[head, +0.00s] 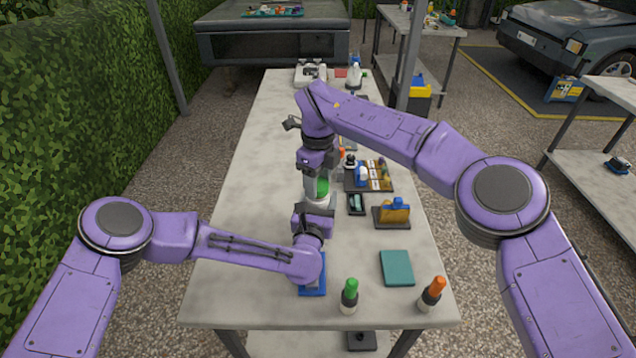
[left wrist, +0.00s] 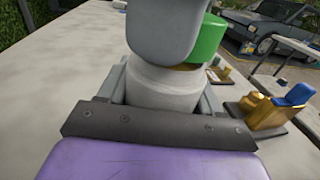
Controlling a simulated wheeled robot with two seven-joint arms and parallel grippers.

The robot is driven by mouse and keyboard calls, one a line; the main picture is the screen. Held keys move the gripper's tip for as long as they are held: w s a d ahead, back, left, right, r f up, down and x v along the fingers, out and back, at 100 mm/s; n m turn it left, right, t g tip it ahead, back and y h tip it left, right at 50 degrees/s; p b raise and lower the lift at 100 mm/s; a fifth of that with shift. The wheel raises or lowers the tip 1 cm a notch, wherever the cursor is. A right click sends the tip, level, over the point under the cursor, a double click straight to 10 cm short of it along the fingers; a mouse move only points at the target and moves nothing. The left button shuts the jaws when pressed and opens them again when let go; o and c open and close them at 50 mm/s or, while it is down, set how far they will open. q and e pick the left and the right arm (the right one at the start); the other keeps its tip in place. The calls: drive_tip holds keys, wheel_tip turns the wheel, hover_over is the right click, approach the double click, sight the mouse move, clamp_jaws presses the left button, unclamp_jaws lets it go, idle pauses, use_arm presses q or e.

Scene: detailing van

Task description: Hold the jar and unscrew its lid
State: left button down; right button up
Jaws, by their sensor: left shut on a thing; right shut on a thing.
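The jar (head: 317,202) stands upright on the long table, with a pale whitish body and a green lid (head: 322,187). My left gripper (head: 315,205) comes in low from the near side and is shut around the jar's body. In the left wrist view the jar's body (left wrist: 165,90) sits between its two grey fingers. My right gripper (head: 320,180) reaches down from above and is shut on the green lid. In the left wrist view a grey finger hides much of the lid (left wrist: 209,40), and a thin gold-brown band shows below the green. Whether the lid has turned cannot be told.
Right of the jar are a dark tray (head: 356,204), a tan holder (head: 392,215) and a parts board (head: 372,175). Nearer are a teal pad (head: 397,268), a green-topped bottle (head: 349,297) and an orange-topped bottle (head: 432,295). The table's left side (head: 255,190) is clear.

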drive_tip(key=shift+r, duration=0.5)
drive_tip(key=shift+r, duration=2)
use_arm(q)
drive_tip(key=shift+c, duration=0.6)
unclamp_jaws()
